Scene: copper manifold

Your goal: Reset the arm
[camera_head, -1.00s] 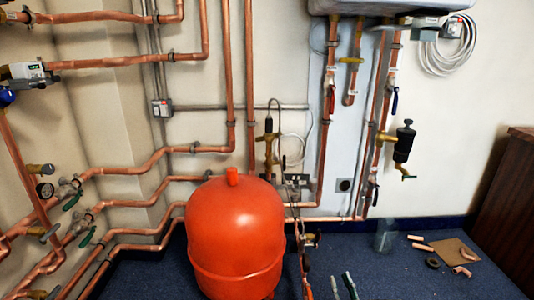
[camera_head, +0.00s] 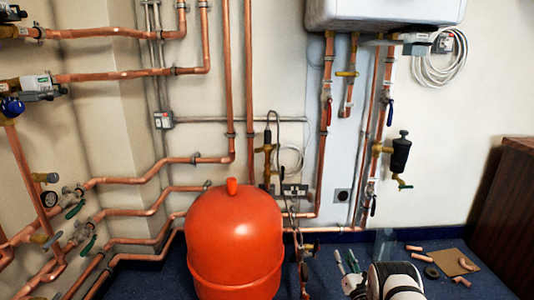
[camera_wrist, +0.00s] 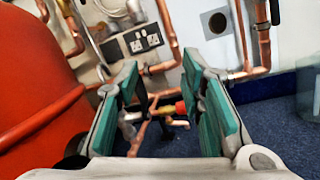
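My gripper (camera_wrist: 163,105) is open in the wrist view. Its two fingers with green pads stand well apart, with no object held between them. Copper pipework and a small red and brass fitting (camera_wrist: 170,109) show beyond the gap. In the head view, a white and black part of my arm (camera_head: 395,282) shows at the bottom, right of the orange tank.
An orange tank (camera_head: 234,240) stands on the blue floor, close to my gripper's left. Copper pipes (camera_head: 327,150) and valves run along the wall below a white boiler (camera_head: 385,14). Loose pipe pieces (camera_head: 422,257) and a brown board (camera_head: 452,262) lie on the floor at right.

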